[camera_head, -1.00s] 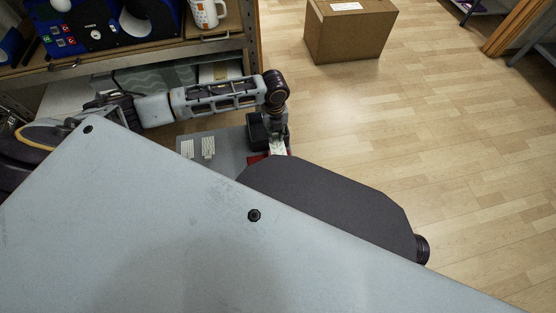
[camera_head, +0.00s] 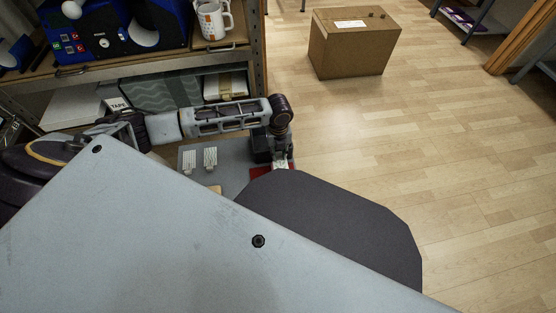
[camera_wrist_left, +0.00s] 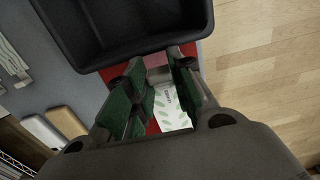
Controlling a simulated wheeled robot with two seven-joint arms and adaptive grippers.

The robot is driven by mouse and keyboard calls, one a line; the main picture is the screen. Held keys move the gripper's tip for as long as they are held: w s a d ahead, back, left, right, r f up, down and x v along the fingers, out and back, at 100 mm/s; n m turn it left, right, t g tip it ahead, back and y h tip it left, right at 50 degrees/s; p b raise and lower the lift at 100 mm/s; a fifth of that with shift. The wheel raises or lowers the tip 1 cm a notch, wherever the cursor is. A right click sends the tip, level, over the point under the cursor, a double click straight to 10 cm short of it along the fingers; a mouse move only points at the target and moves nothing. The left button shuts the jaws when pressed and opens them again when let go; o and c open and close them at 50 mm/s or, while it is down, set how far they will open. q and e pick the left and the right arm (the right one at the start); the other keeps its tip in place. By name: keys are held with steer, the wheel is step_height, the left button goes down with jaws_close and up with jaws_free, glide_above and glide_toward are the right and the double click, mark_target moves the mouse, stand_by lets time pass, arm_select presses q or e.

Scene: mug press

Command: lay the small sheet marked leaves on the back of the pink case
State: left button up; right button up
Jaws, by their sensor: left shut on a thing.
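The small sheet marked leaves (camera_wrist_left: 172,108), white with green leaves and small print, is between the fingers of my left gripper (camera_wrist_left: 155,100) in the left wrist view. My left gripper is shut on it, above a red surface (camera_wrist_left: 205,62). A small pinkish patch (camera_wrist_left: 158,75) shows between the fingers beyond the sheet; it may be the pink case, mostly hidden. In the head view my left gripper (camera_head: 281,160) points down over the right end of the grey work surface (camera_head: 232,178). My right gripper is not in view.
A black tray (camera_wrist_left: 120,52) stands close beyond the fingers. A white case (camera_wrist_left: 42,130) and a tan case (camera_wrist_left: 66,120) lie to the left. In the head view, shelves with a mug (camera_head: 212,20) are behind, and a cardboard box (camera_head: 352,45) stands on open floor.

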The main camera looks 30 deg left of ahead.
mark_target(278, 157)
arm_select(q)
steer(key=shift+s+f, duration=0.35)
steer(key=shift+f, duration=0.45)
steer(key=shift+c, duration=0.7)
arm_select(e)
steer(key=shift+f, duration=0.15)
arm_select(q)
steer(key=shift+f, duration=0.1)
steer(key=shift+o, duration=0.6)
steer(key=shift+f+b, duration=0.4)
steer(key=shift+o, duration=1.2)
steer(key=shift+s+f, duration=0.1)
steer(key=shift+f, duration=0.25)
steer(key=o, duration=1)
steer(key=shift+w+f+b, duration=0.25)
steer(key=shift+f+b, duration=0.3)
steer(key=shift+f, duration=0.5)
steer(key=shift+w+f, duration=0.15)
steer(key=shift+f, duration=0.2)
steer(key=shift+c, duration=0.5)
steer(key=shift+r, duration=0.35)
steer(key=c, duration=1)
steer(key=o, duration=0.5)
steer(key=shift+a, duration=0.1)
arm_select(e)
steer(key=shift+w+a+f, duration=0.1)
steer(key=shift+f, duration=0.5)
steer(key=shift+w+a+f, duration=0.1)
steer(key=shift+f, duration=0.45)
